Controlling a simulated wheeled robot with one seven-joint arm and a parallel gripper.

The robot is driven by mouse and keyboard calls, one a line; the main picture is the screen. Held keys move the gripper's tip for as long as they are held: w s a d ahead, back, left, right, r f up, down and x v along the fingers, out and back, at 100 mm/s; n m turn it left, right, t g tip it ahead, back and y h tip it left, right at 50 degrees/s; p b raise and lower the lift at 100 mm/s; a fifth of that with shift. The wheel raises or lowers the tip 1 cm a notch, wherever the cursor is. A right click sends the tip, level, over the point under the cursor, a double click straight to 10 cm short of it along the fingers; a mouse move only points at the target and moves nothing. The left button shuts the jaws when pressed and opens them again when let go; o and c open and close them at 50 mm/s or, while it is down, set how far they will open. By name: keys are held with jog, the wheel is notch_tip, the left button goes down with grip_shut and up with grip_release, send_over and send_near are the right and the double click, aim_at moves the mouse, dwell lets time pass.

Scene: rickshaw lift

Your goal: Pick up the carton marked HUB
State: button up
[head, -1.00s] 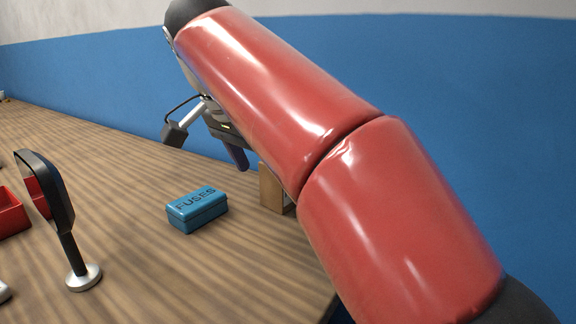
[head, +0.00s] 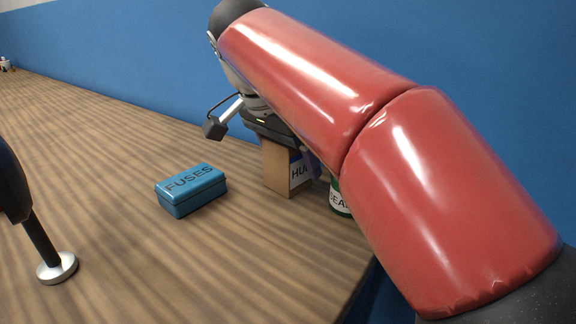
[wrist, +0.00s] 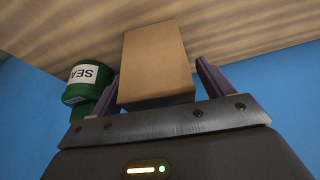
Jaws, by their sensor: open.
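The carton marked HUB (head: 277,170) is a brown box with a white label, standing upright on the wooden table near its right side. The red arm hides part of its label side. My gripper (head: 290,150) is at the top of the carton in the head view. In the wrist view the carton (wrist: 154,62) lies between the two purple fingers of my gripper (wrist: 160,88), one on each side. The jaws are open. A narrow gap shows at the right finger; the left finger looks very close to the carton, and I cannot tell whether it touches.
A blue FUSES box (head: 191,190) lies left of the carton. A dark stand with a round base (head: 57,268) is at front left.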

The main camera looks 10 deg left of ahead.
jog(key=shift+w+d+f, duration=0.1)
jog(key=shift+w+f, duration=0.05)
jog(key=shift+f, duration=0.3)
jog(key=shift+r, duration=0.1)
jog(key=c, duration=1.5)
